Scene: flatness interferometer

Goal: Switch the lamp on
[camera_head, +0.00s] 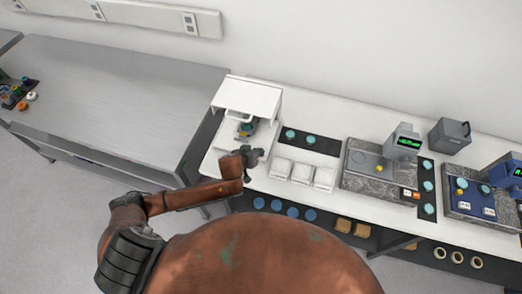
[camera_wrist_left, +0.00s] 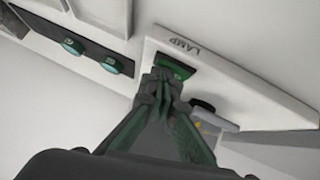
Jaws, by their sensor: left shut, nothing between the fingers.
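The flatness interferometer with its lamp is a white stand with a flat hood (camera_head: 247,94), at the left end of the white bench in the head view. In the left wrist view, a plate (camera_wrist_left: 225,84) carries the label LAMP (camera_wrist_left: 187,46). A dark green switch (camera_wrist_left: 177,65) sits beside that label. My left gripper (camera_head: 254,154) is in front of the stand; in the left wrist view its closed, empty fingertips (camera_wrist_left: 162,82) are right at the switch and partly cover it. I cannot tell whether they touch it or whether the lamp is lit. My right gripper is not in view.
A dark strip (camera_head: 323,145) with teal discs and several white boxes (camera_head: 302,173) lie right of the stand. Farther right are a grey granite plate (camera_head: 358,182) and a display unit (camera_head: 405,142). A grey table (camera_head: 110,90) on the left is mostly clear.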

